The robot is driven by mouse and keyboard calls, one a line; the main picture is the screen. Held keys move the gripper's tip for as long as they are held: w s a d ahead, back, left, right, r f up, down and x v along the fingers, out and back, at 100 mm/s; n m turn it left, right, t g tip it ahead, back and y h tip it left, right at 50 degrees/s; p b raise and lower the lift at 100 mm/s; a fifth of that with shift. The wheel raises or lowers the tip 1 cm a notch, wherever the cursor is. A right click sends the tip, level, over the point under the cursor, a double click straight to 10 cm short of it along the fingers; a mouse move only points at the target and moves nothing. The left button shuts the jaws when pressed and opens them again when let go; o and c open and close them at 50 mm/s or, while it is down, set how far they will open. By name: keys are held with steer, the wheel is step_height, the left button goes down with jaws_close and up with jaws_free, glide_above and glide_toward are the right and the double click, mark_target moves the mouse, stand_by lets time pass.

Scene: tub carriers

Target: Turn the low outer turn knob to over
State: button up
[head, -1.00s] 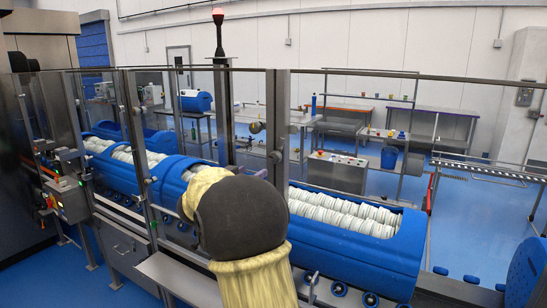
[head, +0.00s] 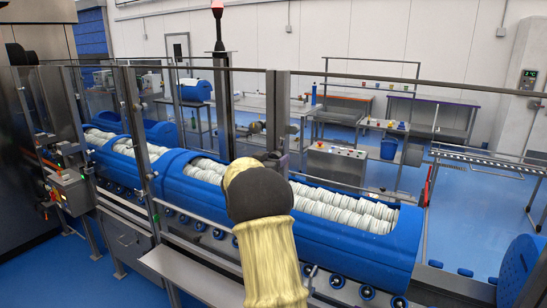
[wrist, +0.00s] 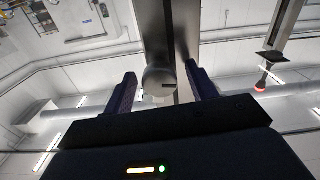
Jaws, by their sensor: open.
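In the wrist view a round grey turn knob (wrist: 157,80) with a dark slot sits on a metal post (wrist: 155,25). My gripper (wrist: 160,70) is open, with one dark finger on each side of the knob and visible gaps, so it is not gripping it. In the head view my gripper (head: 275,159) is small and dark, close to the fence post (head: 277,110), and my yellow and black arm hides part of the area. The knob's markings cannot be read.
Glass fence panels with a top rail (head: 400,80) stand between me and the blue tub carriers (head: 375,262) full of white pieces. A metal ledge (head: 190,275) runs along the front. A control box (head: 72,190) is at the left.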

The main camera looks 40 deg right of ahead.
steer(key=shift+c, duration=0.5)
steer(key=c, duration=0.9)
steer(key=shift+m+b, duration=0.35)
steer(key=shift+m, duration=0.05)
steer(key=shift+f+m+b, duration=0.15)
steer(key=shift+m+b, duration=0.8)
steer(key=shift+m, duration=0.25)
steer(key=m+b, duration=0.3)
steer(key=m, duration=0.1)
steer(key=m+b, duration=0.3)
steer(key=m, duration=0.2)
steer(key=shift+m+b, duration=1.2)
steer(key=shift+m, duration=0.7)
